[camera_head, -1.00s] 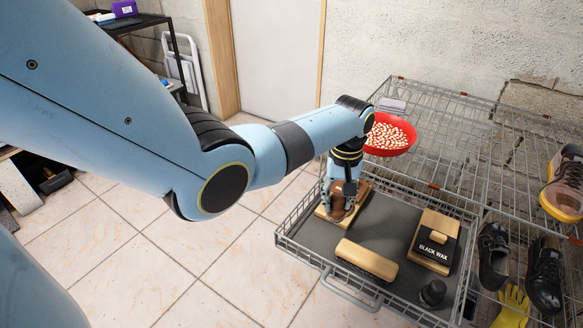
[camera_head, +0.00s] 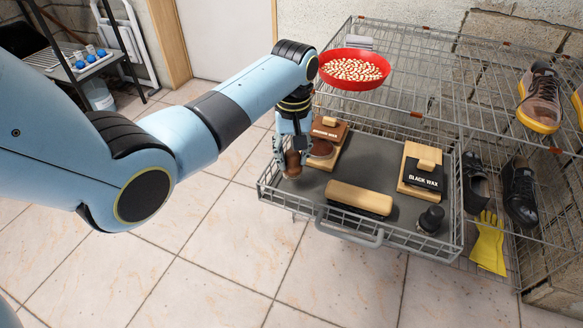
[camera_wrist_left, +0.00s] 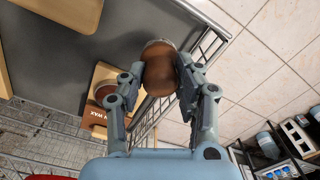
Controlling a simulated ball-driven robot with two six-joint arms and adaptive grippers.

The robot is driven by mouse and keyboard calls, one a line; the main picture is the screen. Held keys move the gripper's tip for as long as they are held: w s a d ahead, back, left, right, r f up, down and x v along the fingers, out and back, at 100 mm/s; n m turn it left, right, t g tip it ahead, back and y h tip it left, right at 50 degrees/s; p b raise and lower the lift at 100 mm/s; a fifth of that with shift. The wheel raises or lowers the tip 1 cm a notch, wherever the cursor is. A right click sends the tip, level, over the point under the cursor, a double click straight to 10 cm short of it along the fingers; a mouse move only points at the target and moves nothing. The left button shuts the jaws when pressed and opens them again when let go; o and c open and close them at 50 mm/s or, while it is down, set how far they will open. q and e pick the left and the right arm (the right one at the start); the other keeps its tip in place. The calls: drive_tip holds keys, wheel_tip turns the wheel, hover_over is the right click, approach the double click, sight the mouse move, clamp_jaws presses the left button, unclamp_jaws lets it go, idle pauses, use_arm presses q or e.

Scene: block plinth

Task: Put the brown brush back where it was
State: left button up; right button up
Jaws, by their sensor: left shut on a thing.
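My left gripper (camera_head: 291,158) is shut on the brown brush (camera_head: 292,166), a small rounded brown piece. In the left wrist view the brush (camera_wrist_left: 160,76) sits between the two fingers (camera_wrist_left: 157,92), near the tray's wire edge. In the head view it appears at the left side of the wire tray (camera_head: 320,212). I cannot tell how far above the tray floor it is. The wooden brown wax holder (camera_head: 331,130), with a round brown tin (camera_head: 321,148), is just right of the gripper. My right gripper is not in view.
The tray also holds a long wooden brush (camera_head: 358,196), a black wax holder (camera_head: 424,170) and a small black round piece (camera_head: 431,218). A red bowl (camera_head: 354,68) of pale pieces stands on the upper rack behind. Shoes and a yellow glove (camera_head: 489,243) are at right.

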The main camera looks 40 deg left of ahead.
sight(292, 169)
use_arm(q)
wheel_tip(292, 169, down, 4)
drive_tip(key=shift+s+f+b, duration=0.1)
drive_tip(key=shift+f+b, duration=0.05)
drive_tip(key=shift+b, duration=0.75)
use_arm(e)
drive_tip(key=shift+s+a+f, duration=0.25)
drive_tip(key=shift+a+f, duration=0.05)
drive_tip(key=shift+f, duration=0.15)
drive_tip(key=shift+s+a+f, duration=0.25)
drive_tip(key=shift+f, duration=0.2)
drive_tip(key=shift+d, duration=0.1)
use_arm(q)
drive_tip(key=o, duration=1)
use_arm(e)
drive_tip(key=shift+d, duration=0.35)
